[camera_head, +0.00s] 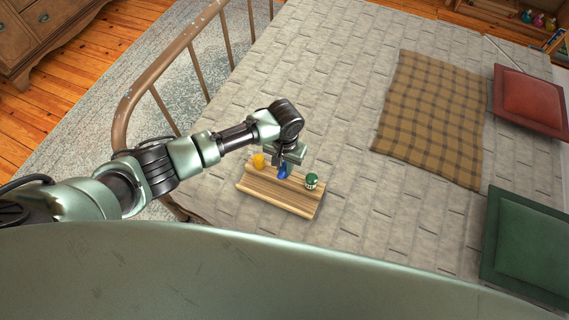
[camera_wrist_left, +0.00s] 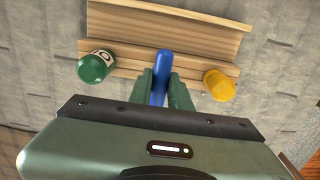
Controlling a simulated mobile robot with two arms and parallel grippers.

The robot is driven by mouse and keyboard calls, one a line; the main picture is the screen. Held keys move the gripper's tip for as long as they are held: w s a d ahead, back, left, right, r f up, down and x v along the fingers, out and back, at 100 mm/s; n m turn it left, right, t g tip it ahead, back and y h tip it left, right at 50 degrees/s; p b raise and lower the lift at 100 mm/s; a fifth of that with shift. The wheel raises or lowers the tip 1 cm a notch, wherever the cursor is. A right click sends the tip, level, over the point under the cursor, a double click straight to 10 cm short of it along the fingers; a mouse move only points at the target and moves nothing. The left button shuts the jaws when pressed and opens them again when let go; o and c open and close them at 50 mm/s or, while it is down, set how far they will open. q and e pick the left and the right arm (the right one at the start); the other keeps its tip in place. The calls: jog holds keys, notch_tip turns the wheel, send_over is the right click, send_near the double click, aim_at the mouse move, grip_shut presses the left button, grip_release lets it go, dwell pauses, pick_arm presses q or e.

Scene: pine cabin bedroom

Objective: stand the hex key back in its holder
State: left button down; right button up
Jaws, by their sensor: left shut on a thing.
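The wooden holder (camera_head: 276,194) lies on the bed as a long stepped block; it also shows at the top of the left wrist view (camera_wrist_left: 165,22). My left gripper (camera_head: 284,166) is above its back edge, pointing down. Its green fingers (camera_wrist_left: 161,92) are shut on a blue handle, which I take to be the hex key (camera_wrist_left: 161,68); it also shows in the head view (camera_head: 283,172). The handle's tip overlaps the holder in the wrist view. Its lower end is hidden, so I cannot tell whether it sits in a slot. My right gripper is not in view.
A yellow handle (camera_head: 259,160) and a green handle with a white mark (camera_head: 311,181) stand at the holder on either side of the gripper. A metal bed rail (camera_head: 165,70) runs behind my arm. The bed right of the holder is clear up to a plaid blanket (camera_head: 435,115).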

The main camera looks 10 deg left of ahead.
pick_arm(q)
jog(key=c, duration=1.2)
grip_release()
jog(key=shift+c, duration=0.2)
notch_tip(320, 180, up, 8)
jog(key=shift+f, duration=0.1)
